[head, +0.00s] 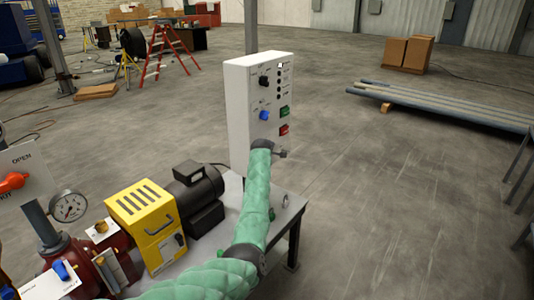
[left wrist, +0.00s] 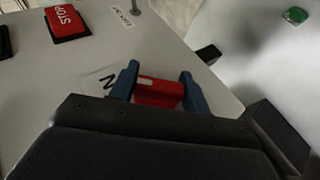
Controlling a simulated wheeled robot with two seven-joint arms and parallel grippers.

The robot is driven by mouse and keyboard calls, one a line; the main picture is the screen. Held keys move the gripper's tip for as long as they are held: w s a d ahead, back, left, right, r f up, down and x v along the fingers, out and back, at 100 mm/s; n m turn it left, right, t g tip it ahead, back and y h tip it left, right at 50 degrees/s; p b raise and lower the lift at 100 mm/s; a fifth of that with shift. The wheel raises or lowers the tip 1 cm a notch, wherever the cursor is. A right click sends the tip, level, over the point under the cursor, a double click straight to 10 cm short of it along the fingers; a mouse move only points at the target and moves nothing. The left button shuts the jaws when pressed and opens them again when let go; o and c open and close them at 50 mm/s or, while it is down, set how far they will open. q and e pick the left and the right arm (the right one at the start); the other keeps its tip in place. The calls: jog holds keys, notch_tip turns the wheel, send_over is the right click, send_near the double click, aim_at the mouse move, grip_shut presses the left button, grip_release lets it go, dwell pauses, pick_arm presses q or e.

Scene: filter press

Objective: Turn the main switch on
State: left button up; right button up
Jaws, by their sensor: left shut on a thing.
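The white control panel (head: 252,90) stands upright at the far end of the bench. My left gripper (head: 277,152) is at the lower part of its face, below the red button. My right gripper is not in view.
The panel carries a black knob (head: 264,81), a blue knob (head: 264,115), a green button (head: 284,111) and a red STOP button (left wrist: 66,22). A yellow box (head: 143,222), a dark motor (head: 195,192) and a gauge (head: 68,207) stand on the bench.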

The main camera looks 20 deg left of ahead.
pick_arm(q)
jog(key=shift+f+g+p, duration=0.15)
jog(key=shift+g+p, duration=0.15)
jog(key=shift+g, duration=0.2)
pick_arm(e)
jog(key=shift+s+d+f, duration=0.25)
jog(key=shift+s+f, duration=0.15)
jog(key=shift+s, duration=0.2)
jog(key=shift+d, duration=0.1)
pick_arm(q)
jog(key=o, duration=1)
jog(key=shift+c, duration=0.2)
pick_arm(e)
jog(key=shift+w, duration=0.1)
pick_arm(q)
jog(key=shift+s, duration=0.1)
